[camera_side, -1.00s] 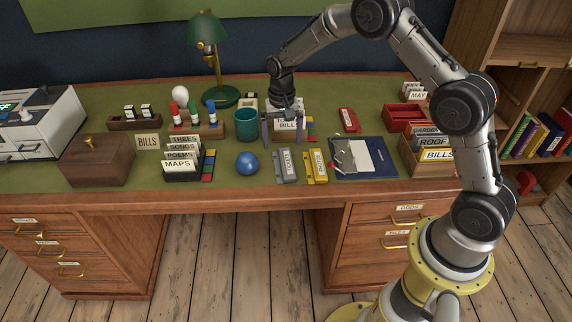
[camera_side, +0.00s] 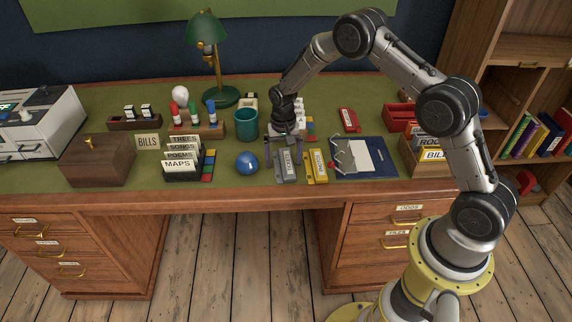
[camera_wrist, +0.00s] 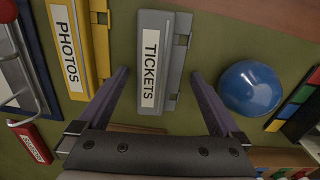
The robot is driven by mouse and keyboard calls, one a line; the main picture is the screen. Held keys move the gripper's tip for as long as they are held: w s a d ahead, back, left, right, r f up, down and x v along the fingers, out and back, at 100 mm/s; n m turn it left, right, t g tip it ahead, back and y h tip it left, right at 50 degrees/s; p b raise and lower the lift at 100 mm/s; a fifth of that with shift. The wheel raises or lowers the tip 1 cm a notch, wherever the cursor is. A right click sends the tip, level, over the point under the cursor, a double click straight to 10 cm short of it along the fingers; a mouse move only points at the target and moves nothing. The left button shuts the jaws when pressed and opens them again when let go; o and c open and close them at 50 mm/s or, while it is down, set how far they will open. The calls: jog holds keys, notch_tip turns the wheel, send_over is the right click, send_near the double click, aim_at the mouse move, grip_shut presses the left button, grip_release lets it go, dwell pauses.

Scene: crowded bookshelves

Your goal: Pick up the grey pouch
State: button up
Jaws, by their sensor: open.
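The grey pouch (camera_side: 286,166), with a white label reading TICKETS, lies flat on the green desk top near the front edge. It also shows in the wrist view (camera_wrist: 181,65), at upper centre. My gripper (camera_side: 285,148) is over the pouch's far end, pointing down. In the wrist view the two fingers of my gripper (camera_wrist: 159,80) are spread, one on each side of the pouch, with nothing between them that I can see held. I cannot tell how high the fingertips are above the desk.
A yellow pouch (camera_side: 315,166) labelled PHOTOS lies close on the right. A blue ball (camera_side: 247,163) sits on the left.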

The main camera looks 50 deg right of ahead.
aim_at(283, 161)
jog(key=shift+f, duration=0.1)
dwell(0.3)
jog(key=c, duration=1.4)
jog(key=shift+r, duration=0.55)
notch_tip(283, 161, up, 3)
jog(key=shift+f, duration=0.15)
jog(key=s+r, duration=0.4)
jog(key=r, duration=0.1)
jog(key=shift+s+a, duration=0.2)
jog(key=s+r, duration=0.4)
jog(key=s, duration=0.5)
jog(key=s+d+f+m, duration=0.1)
jog(key=d+f, duration=0.1)
jog(key=d, duration=1.7)
jog(key=shift+f, duration=0.15)
